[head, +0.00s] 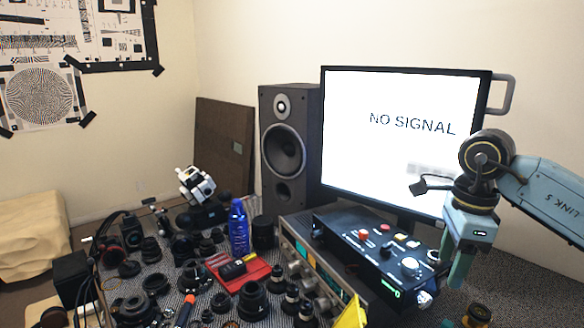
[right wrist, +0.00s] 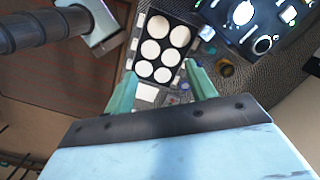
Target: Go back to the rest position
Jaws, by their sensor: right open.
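My right gripper (head: 454,270) hangs at the right in the head view, fingers pointing down, in front of the monitor's lower right corner and beside the black control box. Its two green fingers are apart with nothing between them. In the right wrist view the gripper (right wrist: 160,70) is also open and empty, above a black tray (right wrist: 151,46) with several white round discs. The arm reaches in from the right edge. My left gripper is not in view.
A monitor (head: 400,150) reading "NO SIGNAL" stands behind the arm. A control box (head: 375,255) with knobs is left of the gripper. A speaker (head: 283,150), a blue bottle (head: 239,228), a red cloth (head: 253,274) and several lenses crowd the left of the table.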

